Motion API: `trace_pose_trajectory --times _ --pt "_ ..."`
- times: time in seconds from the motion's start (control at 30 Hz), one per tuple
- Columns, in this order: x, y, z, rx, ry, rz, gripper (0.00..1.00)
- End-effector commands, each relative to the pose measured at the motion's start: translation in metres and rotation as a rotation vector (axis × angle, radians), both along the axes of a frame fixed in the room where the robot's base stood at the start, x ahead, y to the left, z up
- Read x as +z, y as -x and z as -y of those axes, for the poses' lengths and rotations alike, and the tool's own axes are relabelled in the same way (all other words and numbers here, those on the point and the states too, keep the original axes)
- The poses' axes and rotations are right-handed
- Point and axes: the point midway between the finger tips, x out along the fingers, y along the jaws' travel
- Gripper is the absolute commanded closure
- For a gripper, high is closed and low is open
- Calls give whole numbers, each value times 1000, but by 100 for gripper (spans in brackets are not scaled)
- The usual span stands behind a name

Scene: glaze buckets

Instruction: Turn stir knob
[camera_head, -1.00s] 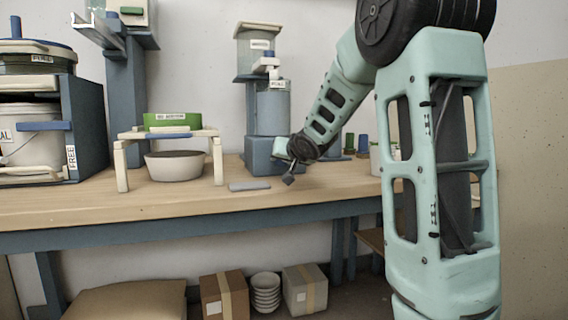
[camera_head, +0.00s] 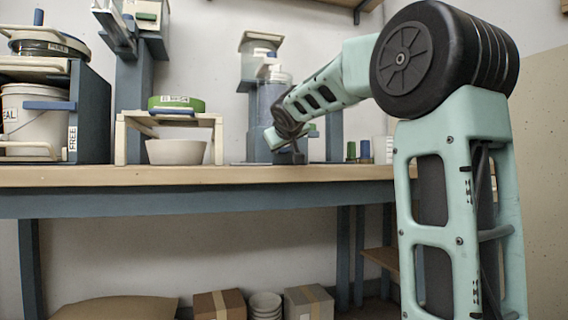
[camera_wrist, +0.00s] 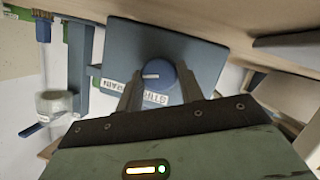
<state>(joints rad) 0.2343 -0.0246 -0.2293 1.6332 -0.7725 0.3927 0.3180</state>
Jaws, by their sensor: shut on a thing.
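The stir knob (camera_wrist: 158,76) is round and blue with a white pointer mark, in the wrist view. It sits on a blue-grey panel (camera_wrist: 203,57) that has a white label (camera_wrist: 157,98) reading "STIR" and, it seems, "DRAIN", partly covered by a finger. My gripper (camera_wrist: 160,83) has one finger on each side of the knob and is shut on it. In the head view my gripper (camera_head: 290,143) is at the base of the clear cylinder stand (camera_head: 270,105), and the knob is hidden there.
A white bowl (camera_head: 176,152) stands under a small cream rack (camera_head: 121,139) to the left. Small green and blue bottles (camera_head: 365,149) stand right of the stand. A blue post (camera_wrist: 79,60) and a clear jar (camera_wrist: 54,104) show left in the wrist view.

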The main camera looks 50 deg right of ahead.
Motion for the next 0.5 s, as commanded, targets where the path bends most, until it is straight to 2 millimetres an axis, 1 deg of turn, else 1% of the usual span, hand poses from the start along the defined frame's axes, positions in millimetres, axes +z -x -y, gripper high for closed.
trace_pose_trajectory --times 0.03,0.5 --pt "-8 -1 -1 1 41 -21 86" --pt "-7 -2 -2 0 389 -235 86"
